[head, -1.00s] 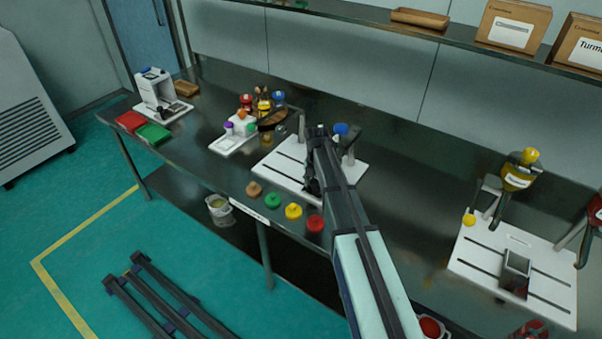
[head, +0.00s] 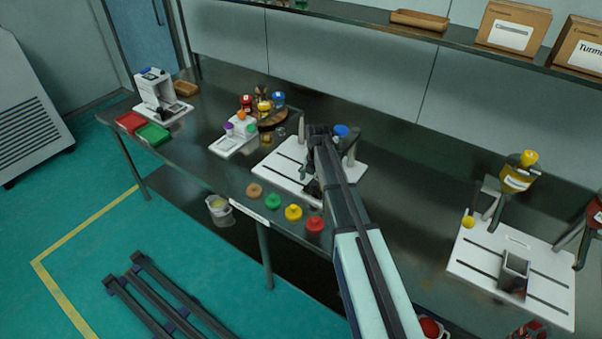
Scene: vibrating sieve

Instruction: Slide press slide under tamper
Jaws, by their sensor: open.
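A white slotted base plate (head: 284,160) stands on the dark bench at the centre, with grey posts and a blue knob (head: 341,130) at its back. It looks like the press with its tamper, but I cannot make out the slide or the tamper itself. My gripper (head: 312,186) is over the right half of this plate, pointing down and open. My arm hides that part of the station, so contact between the fingers and any part cannot be told.
Orange, green, yellow and red knobbed pieces (head: 293,212) line the bench's front edge. A second slotted white station (head: 471,262) with a grey square cup (head: 514,270) stands at right. A small white stand (head: 226,147) and jars are left of the plate. A shelf runs above.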

